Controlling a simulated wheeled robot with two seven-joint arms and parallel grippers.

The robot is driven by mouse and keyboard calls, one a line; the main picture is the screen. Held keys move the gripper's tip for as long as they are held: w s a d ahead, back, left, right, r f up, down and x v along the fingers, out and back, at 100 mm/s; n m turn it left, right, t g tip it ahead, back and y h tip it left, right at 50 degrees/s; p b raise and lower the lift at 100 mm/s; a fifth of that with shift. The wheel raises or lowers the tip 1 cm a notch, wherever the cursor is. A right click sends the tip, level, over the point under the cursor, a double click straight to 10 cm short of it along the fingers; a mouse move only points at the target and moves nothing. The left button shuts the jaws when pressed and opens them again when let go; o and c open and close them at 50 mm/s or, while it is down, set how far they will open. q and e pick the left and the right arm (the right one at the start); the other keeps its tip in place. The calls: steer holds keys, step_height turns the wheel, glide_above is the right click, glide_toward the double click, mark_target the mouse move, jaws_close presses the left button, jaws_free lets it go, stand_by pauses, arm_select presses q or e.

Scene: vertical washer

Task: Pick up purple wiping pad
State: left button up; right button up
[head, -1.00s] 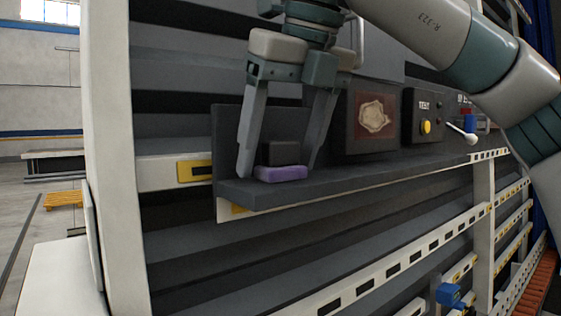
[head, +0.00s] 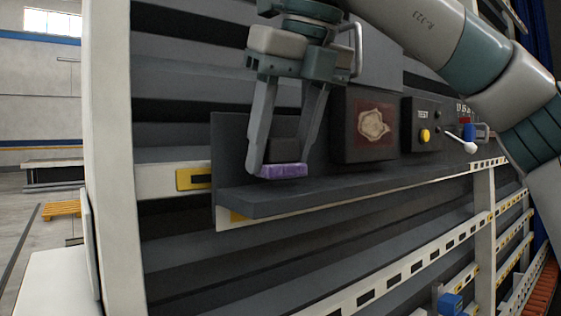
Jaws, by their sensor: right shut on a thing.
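The purple wiping pad (head: 283,171) has a dark block-like handle (head: 284,150) on top. It is at the left part of a dark grey shelf (head: 330,188) on the washer. My right gripper (head: 278,165) reaches down from above and is shut on the pad, one finger on each side. The pad is tilted slightly and appears to be just above the shelf surface, though the gap is hard to judge. My left gripper is not in view.
A dark box with an emblem (head: 373,124) stands right of the pad. Farther right are a panel with a yellow button (head: 424,136) and a white-knobbed lever (head: 469,146). The shelf's front strip is clear. A white post (head: 112,150) stands at left.

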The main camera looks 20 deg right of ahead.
mark_target(297, 163)
steer(key=r, duration=0.1)
steer(key=d+r+b, duration=0.1)
steer(key=s+d+r+b, duration=0.1)
steer(key=r, duration=0.1)
steer(key=s+d+r, duration=0.4)
steer(key=d+r, duration=0.1)
steer(key=d, duration=0.3)
steer(key=shift+s+d+r, duration=0.15)
steer(key=shift+d+r, duration=0.1)
steer(key=shift+r, duration=0.05)
steer(key=o, duration=0.4)
steer(key=shift+a, duration=0.1)
steer(key=c, duration=0.3)
steer(key=shift+f, duration=0.1)
